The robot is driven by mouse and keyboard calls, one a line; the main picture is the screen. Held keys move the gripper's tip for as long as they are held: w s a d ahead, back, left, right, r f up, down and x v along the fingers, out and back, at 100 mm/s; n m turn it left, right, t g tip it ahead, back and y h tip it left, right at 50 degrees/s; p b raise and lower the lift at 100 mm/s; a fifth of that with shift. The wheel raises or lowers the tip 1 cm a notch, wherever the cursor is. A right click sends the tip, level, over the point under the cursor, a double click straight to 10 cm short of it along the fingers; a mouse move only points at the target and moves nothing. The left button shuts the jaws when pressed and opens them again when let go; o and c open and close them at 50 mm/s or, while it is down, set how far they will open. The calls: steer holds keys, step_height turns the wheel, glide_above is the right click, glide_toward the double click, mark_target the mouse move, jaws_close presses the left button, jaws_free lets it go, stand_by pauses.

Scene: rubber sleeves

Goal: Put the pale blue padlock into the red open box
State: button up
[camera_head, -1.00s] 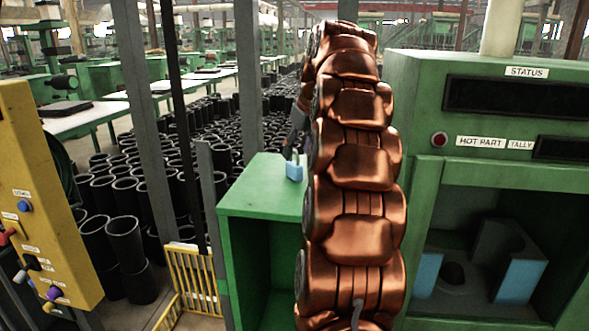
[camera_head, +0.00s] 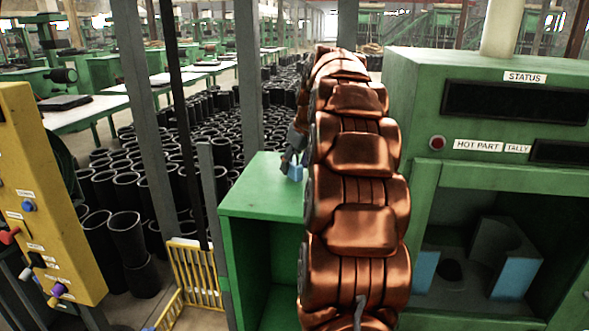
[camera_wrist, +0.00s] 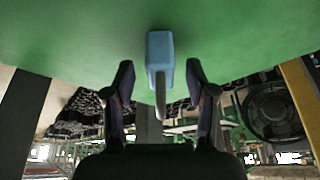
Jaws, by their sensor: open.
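The pale blue padlock (camera_head: 296,173) stands on top of the green cabinet (camera_head: 255,190), just left of my copper arm. In the wrist view the padlock (camera_wrist: 160,52) is centred, with its grey shackle (camera_wrist: 160,100) pointing toward my gripper. My gripper (camera_wrist: 160,68) is open, one dark finger on each side of the padlock with a gap on both sides. In the head view my gripper (camera_head: 291,160) is small and partly hidden by my arm. I see no red open box in either view.
A green machine (camera_head: 410,120) with a STATUS display stands close on the right; its recess holds blue and grey blocks. A yellow control panel (camera_head: 40,190) is at the left. Grey posts and many black sleeves (camera_head: 125,235) lie beyond. The cabinet top around the padlock is bare.

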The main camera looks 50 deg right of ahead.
steer(key=shift+c, duration=0.3)
jaws_close()
steer(key=shift+r, duration=0.15)
stand_by(0.3)
steer(key=shift+r+b, duration=1)
steer(key=shift+r, duration=0.55)
steer(key=s+a+b, duration=0.2)
steer(key=s+a, duration=0.1)
steer(key=s, duration=0.1)
steer(key=s+a+r+b, duration=0.1)
steer(key=s+a+b, duration=0.1)
steer(key=s+a, duration=0.1)
steer(key=s+a+b, duration=0.2)
steer(key=s+a, duration=0.1)
steer(key=s, duration=0.2)
steer(key=shift+s+a+r, duration=0.3)
steer(key=shift+s+a, duration=0.05)
steer(key=shift+a, duration=0.05)
